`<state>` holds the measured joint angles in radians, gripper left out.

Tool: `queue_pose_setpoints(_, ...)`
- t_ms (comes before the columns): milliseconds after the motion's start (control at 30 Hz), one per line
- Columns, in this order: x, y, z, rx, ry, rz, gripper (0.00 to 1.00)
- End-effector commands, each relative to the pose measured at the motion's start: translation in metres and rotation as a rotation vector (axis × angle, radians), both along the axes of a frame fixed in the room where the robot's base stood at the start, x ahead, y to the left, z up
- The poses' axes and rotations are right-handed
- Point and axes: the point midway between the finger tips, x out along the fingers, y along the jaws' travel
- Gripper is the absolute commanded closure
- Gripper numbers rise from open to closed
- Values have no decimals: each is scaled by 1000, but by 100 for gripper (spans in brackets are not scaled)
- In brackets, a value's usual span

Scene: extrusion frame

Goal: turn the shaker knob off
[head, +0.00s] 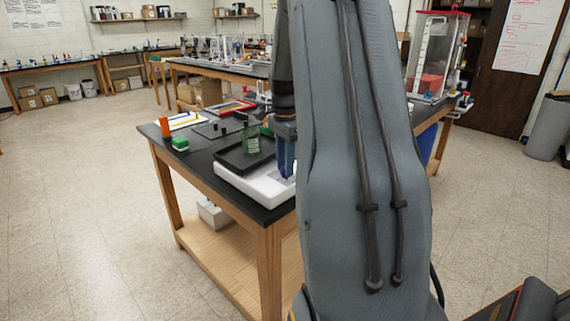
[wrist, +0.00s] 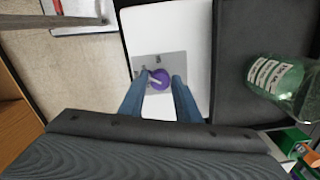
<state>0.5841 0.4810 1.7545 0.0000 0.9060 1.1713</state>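The shaker is a white box (head: 238,179) with a black tray on it, at the front of the black bench. In the wrist view its white top (wrist: 182,22) carries a grey panel (wrist: 174,60) with a round purple knob (wrist: 160,80). A small pale pointer or mark shows at the knob's left. My gripper (wrist: 161,77) has its two blue fingers on either side of the knob, with gaps still showing. In the head view my gripper (head: 287,162) points down over the shaker's right end. Whether the fingers touch the knob is not clear.
An orange object (head: 165,127) and a green box (head: 180,144) are at the bench's left. My arm hides the bench's right part.

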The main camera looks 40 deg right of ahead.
Motion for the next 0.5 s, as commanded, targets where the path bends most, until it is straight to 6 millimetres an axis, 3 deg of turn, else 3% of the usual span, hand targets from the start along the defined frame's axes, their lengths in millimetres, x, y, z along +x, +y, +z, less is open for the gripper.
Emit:
queue_pose_setpoints(33,0,0,0,0,0,0,79)
queue_pose_setpoints(167,0,0,0,0,0,0,98)
queue_pose_setpoints(500,0,0,1,0,1,50,98)
